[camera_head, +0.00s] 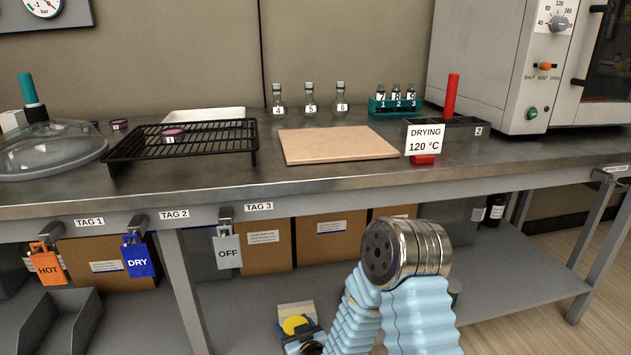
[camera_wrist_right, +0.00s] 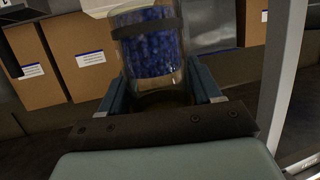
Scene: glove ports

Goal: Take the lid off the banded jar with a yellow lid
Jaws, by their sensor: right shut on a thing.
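The banded jar is in my right gripper, and its yellow lid (camera_head: 296,325) shows from above at the bottom of the head view, low in front of the bench. In the right wrist view the jar (camera_wrist_right: 155,50) is clear, filled with blue beads, with a dark band around it; its top is cut off by the frame. My right gripper (camera_head: 299,336) is shut on the jar, with its teal fingers on either side of the glass in the right wrist view (camera_wrist_right: 165,88). The lid looks seated on the jar. My left gripper is not in view.
The steel bench (camera_head: 350,178) carries a black rack (camera_head: 185,145), a tan board (camera_head: 335,145), several flasks, a dark tray (camera_head: 447,131) and a "DRYING" sign (camera_head: 424,140). Tags hang at the bench edge (camera_head: 226,248). Cardboard boxes (camera_head: 335,237) stand on the lower shelf (camera_head: 245,290).

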